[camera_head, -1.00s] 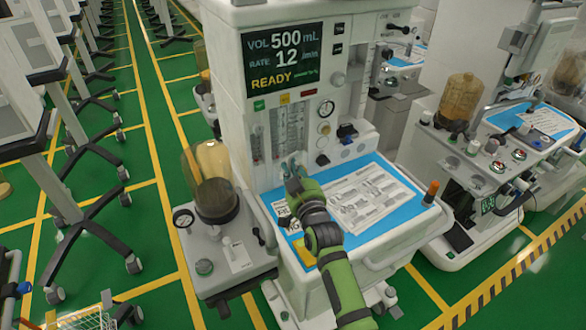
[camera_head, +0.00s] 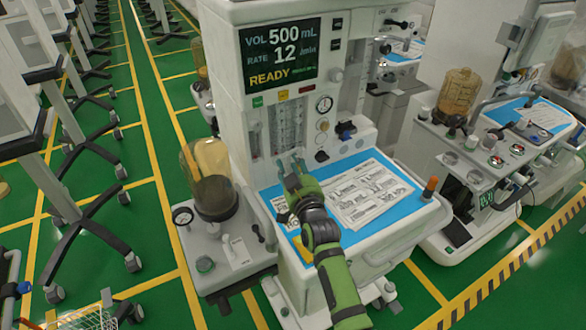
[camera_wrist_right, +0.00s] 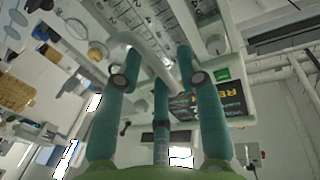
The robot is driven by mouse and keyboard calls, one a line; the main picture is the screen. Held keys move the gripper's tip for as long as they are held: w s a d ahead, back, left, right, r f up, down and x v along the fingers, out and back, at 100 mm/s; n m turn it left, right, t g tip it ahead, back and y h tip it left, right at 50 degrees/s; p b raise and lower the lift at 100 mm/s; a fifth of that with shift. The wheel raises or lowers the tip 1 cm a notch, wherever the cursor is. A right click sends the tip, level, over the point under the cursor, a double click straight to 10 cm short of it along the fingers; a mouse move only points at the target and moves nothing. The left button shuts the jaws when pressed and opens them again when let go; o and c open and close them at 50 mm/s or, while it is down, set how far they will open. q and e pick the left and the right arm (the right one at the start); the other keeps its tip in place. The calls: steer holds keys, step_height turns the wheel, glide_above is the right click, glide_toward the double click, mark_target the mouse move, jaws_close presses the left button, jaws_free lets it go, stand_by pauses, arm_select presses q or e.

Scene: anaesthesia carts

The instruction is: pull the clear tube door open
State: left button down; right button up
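The clear tube door (camera_head: 286,130) is the see-through panel over the flow tubes on the front of the near anaesthesia cart (camera_head: 222,95). It looks closed, though its edges are hard to see. My right gripper (camera_head: 294,164) is at the lower end of the tubes, just above the blue work surface. In the right wrist view my right gripper (camera_wrist_right: 158,62) has its teal fingers extended and spread apart. A curved grey handle (camera_wrist_right: 150,55) passes between them. I cannot tell whether the fingers touch it. My left gripper is not in view.
Papers (camera_head: 368,190) lie on the blue work surface right of my arm. A canister with an amber top (camera_head: 210,175) stands on the cart's left side. A second cart (camera_head: 485,150) stands to the right.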

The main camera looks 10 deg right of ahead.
steer(key=s, duration=1.2)
steer(key=shift+d, duration=0.35)
